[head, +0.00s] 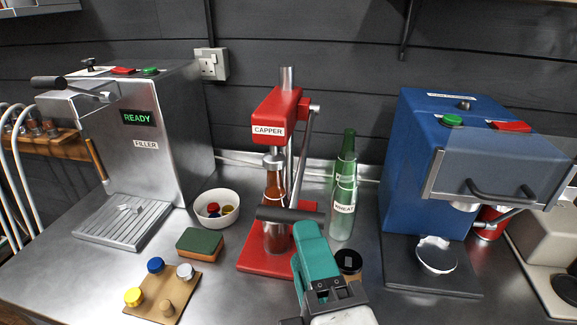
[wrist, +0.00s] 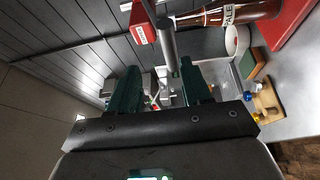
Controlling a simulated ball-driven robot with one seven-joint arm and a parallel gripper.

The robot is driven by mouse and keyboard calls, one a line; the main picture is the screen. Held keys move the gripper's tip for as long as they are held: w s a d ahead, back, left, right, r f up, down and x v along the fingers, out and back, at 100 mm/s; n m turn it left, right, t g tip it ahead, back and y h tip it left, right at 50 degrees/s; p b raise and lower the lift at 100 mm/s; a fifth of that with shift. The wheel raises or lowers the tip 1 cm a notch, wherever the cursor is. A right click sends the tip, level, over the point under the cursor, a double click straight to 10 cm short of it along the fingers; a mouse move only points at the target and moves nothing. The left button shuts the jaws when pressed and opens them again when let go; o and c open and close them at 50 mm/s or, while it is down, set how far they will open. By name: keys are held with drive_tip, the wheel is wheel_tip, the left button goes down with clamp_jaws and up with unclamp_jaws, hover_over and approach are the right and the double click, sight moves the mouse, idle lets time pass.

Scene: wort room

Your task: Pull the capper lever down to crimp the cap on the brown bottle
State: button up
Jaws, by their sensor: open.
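The red capper (head: 276,105) stands mid-counter. The brown bottle (head: 276,190) stands upright beneath its head; in the wrist view the bottle (wrist: 240,13) shows a PALE label. The capper's metal lever (head: 303,155) hangs down from its pivot on the right, with a dark bar handle (head: 285,214) across the front of the bottle. My gripper (head: 307,228) is at the handle's right part. In the wrist view my gripper's (wrist: 160,80) teal fingers are apart, and the grey handle (wrist: 168,45) reaches toward the gap between them. Contact cannot be told. The cap is hard to make out.
Green bottles (head: 344,190) stand right of the capper, near a dark-lidded jar (head: 348,262). A blue machine (head: 420,150) is further right. The filler (head: 150,130), a white bowl (head: 216,208), a sponge (head: 200,243) and a cap board (head: 160,295) are left.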

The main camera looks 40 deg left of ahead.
sight(291, 220)
drive_tip(key=shift+h, duration=0.6)
drive_tip(key=x, duration=0.3)
drive_tip(key=p+x, duration=0.1)
drive_tip(key=x, duration=0.2)
drive_tip(key=f+p+x, duration=0.1)
drive_tip(key=x, duration=0.3)
drive_tip(key=shift+s, duration=0.2)
drive_tip(key=shift+f, duration=0.2)
clamp_jaws()
